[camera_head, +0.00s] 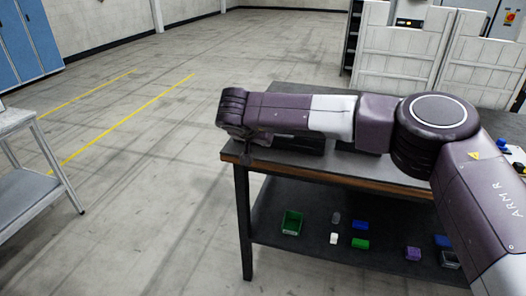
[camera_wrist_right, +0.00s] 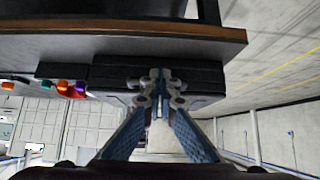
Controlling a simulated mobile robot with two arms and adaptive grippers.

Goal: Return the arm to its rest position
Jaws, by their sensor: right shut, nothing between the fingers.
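My right arm (camera_head: 330,115) reaches in from the right in the head view and lies across above the dark table (camera_head: 285,98). Its wrist end is by the table's left corner, and the gripper itself is mostly hidden there. In the right wrist view my right gripper (camera_wrist_right: 157,84) has its fingertips together with nothing between them. The fingers show in front of a black case-like thing (camera_wrist_right: 112,76) on the table; I cannot tell whether they touch it. My left gripper is not in view.
A lower shelf (camera_head: 300,245) holds a green bin (camera_head: 292,222) and several small coloured blocks. Pale pallet-like panels (camera_head: 392,55) stand behind the table. A grey bench (camera_head: 30,190) is at the left. Open floor (camera_head: 150,170) lies between bench and table.

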